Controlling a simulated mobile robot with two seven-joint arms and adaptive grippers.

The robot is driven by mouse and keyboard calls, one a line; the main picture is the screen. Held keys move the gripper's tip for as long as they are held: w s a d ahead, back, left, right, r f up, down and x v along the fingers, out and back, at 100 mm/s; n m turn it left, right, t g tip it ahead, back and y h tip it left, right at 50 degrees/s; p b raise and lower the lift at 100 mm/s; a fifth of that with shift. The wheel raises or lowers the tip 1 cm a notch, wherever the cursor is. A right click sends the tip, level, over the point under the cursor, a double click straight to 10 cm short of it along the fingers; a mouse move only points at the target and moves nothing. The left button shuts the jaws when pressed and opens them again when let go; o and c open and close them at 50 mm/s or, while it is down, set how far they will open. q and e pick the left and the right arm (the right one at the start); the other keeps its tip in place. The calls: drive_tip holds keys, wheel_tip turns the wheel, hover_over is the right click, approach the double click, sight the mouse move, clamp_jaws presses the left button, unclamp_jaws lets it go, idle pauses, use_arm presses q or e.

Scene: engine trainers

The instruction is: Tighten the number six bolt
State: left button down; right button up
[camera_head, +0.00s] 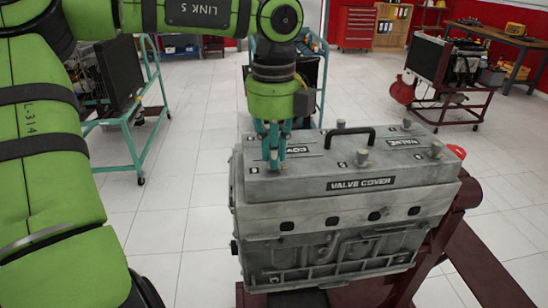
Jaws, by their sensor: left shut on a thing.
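The grey engine (330,240) with its valve cover (320,183) is mounted in front of me. My left gripper (274,163) points straight down at the cover's near left corner, with its teal fingers shut on a bolt there. The fingers hide most of that bolt, and the small number beside it is too small to read surely. Other bolts stand upright on the cover: one at the near middle (362,157), one at the near right (436,150), one at the far right (407,124) and one at the far middle (341,125). My right gripper is out of view.
A black handle (350,131) arches over the cover's middle. The dark red engine stand (465,250) juts out at the right. Teal carts stand behind, and another engine stand (450,85) is at the back right. Open tiled floor (190,190) lies left of the engine.

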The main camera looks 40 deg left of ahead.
use_arm(q)
drive_tip(key=m+b, duration=0.1)
drive_tip(key=m, duration=0.5)
drive_tip(key=shift+m, duration=0.3)
drive_tip(key=m, duration=0.3)
drive_tip(key=shift+m, duration=0.3)
drive_tip(key=m, duration=0.3)
drive_tip(key=shift+m, duration=0.4)
drive_tip(key=m, duration=0.3)
drive_tip(key=shift+m, duration=0.3)
drive_tip(key=m, duration=0.3)
drive_tip(key=shift+m+p, duration=0.3)
drive_tip(key=m, duration=0.4)
drive_tip(key=shift+p, duration=0.4)
drive_tip(key=shift+m, duration=1.7)
